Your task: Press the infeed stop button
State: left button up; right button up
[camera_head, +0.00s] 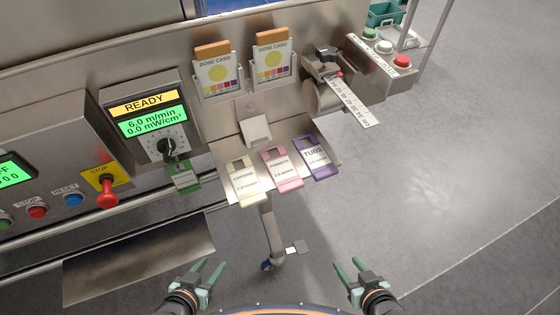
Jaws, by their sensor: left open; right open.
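A small metal button box (372,74) at the upper right carries a red button (402,62), a whitish button (383,47) and a green button (370,33). The label by its red button is too small to read surely. On the left panel are another red button (37,212) under a "STOP" label and a larger red knob (107,194) on a yellow "STOP" plate. I cannot tell from the labels which is the infeed stop. My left gripper (211,264) and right gripper (347,263) are open and empty at the bottom, well apart from all buttons.
A blue button (74,199) is marked "RESET". A display (149,118) reads "READY". A tray (224,146) of coloured tags, dose cards (217,76) and a tape roll (320,96) with its strip sticking out lie between the panels. Floor at right is clear.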

aim_at(37, 212)
jog(key=u, duration=1.85)
